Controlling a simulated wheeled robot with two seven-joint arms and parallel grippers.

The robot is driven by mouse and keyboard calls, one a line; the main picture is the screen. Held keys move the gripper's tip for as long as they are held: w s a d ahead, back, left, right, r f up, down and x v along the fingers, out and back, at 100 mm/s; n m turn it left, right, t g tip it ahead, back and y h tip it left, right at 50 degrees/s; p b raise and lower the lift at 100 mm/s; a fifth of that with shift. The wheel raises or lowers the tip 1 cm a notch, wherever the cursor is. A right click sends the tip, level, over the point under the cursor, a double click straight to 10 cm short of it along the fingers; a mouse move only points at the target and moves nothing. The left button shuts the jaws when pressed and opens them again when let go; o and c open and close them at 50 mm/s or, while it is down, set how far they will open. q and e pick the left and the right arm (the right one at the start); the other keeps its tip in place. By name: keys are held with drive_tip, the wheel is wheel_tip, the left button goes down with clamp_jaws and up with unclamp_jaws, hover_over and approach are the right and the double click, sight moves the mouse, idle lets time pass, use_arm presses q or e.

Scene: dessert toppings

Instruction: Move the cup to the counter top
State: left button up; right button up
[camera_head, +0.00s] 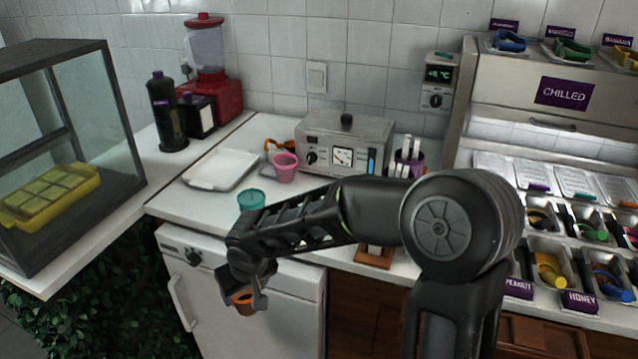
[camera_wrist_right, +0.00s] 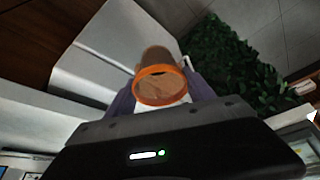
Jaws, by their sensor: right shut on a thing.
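An orange cup (camera_head: 243,301) is held in my right gripper (camera_head: 246,289), in front of the white cabinet and below the counter's front edge. In the right wrist view the cup (camera_wrist_right: 160,97) shows its orange rim and brown inside between the two fingers. The fingers hide part of it in the head view. The white counter top (camera_head: 196,206) lies behind and above the gripper. A teal cup (camera_head: 250,200) and a pink cup (camera_head: 285,167) stand on it. My left gripper is not in view.
A white tray (camera_head: 221,169) and a grey appliance (camera_head: 345,143) stand on the counter. A glass case (camera_head: 65,150) is at the left, a chilled toppings station (camera_head: 560,130) at the right. Bare counter lies left of the teal cup. My right arm covers some counter.

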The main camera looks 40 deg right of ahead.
drive_tip(key=w+d+r+m+p, duration=0.1)
drive_tip(key=w+d+r+p, duration=0.1)
drive_tip(key=d+r+p, duration=0.4)
drive_tip(key=w+d+r+m+p, duration=0.1)
drive_tip(key=d+r+p, duration=0.6)
drive_tip(key=d, duration=1)
wheel_tip(320, 180, up, 3)
drive_tip(key=shift+w+d+f+h, duration=0.15)
drive_tip(key=shift+w+f+h, duration=0.05)
drive_tip(key=shift+w+h, duration=0.25)
drive_tip(key=shift+f, duration=0.1)
drive_tip(key=shift+f+b, duration=1.8)
drive_tip(key=shift+f, duration=1.15)
drive_tip(key=shift+f+b, duration=0.2)
drive_tip(key=shift+b, duration=0.15)
